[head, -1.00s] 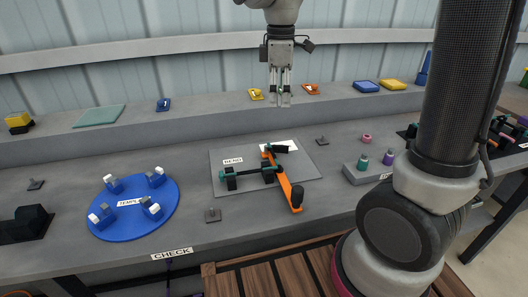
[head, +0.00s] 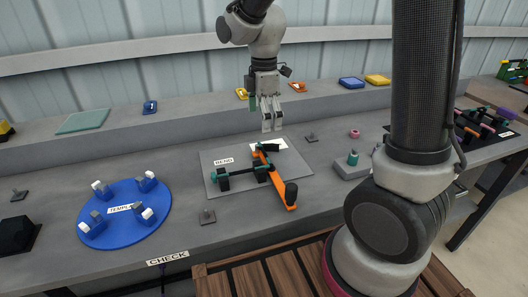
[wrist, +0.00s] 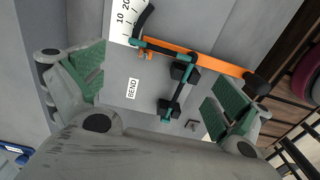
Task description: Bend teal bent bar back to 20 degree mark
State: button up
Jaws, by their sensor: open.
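The bending fixture sits on a grey plate (head: 215,188) labelled BEND. Its orange lever (head: 275,178) ends in a black knob (head: 291,193) toward the bench front. The teal bent bar (wrist: 160,47) shows in the wrist view with one arm along the lever and its tip at the white scale card (wrist: 121,22). Its other arm runs through black blocks (wrist: 172,105) to a teal end. The marks 10 and 20 are legible; the exact angle reading is not clear. My gripper (head: 272,124) is open and empty above the back of the plate, apart from lever and bar.
A blue round template (head: 125,235) with several upright blocks lies to the left. A grey block with a teal peg (head: 352,158) stands to the right. Small coloured pieces line the raised back shelf (head: 190,120). Bench around the plate is mostly clear.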

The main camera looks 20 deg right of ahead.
jog(key=shift+f, duration=0.9)
jog(key=shift+r, duration=0.15)
notch_tip(320, 180, up, 10)
jog(key=s+d+r+m+t, duration=0.1)
jog(key=s+d+m+t, duration=0.1)
jog(key=s+d+m, duration=0.5)
jog(key=s+d+r+m+t, duration=0.2)
jog(key=s+d+m, duration=0.6)
jog(key=s+m, duration=0.3)
jog(key=shift+s, duration=1.05)
